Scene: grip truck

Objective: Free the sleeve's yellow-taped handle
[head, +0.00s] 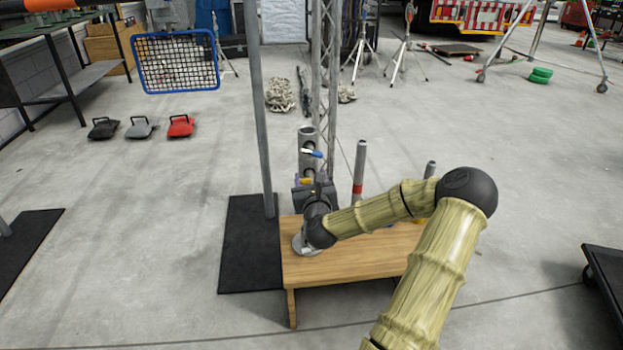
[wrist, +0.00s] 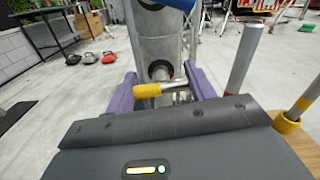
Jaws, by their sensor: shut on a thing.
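The sleeve is an upright grey metal tube (head: 307,138), standing behind the small wooden table; it also fills the upper middle of the wrist view (wrist: 158,35). Its yellow-taped handle (wrist: 147,90) juts sideways low on the tube, with a bare metal part to the right of the tape. My gripper (wrist: 162,76) has purple fingers on either side of this handle and is shut on it. The exact finger contact is partly hidden by the gripper's dark body. In the head view, the yellow tape (head: 306,181) shows just above my wrist. A blue handle (head: 311,153) sits higher on the sleeve.
The wooden table (head: 350,265) lies under my wrist. A pole with a red band (head: 359,175) and a shorter post (head: 430,170) stand to the right. A grey pole (head: 257,110) rises from a black mat (head: 245,262) at left.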

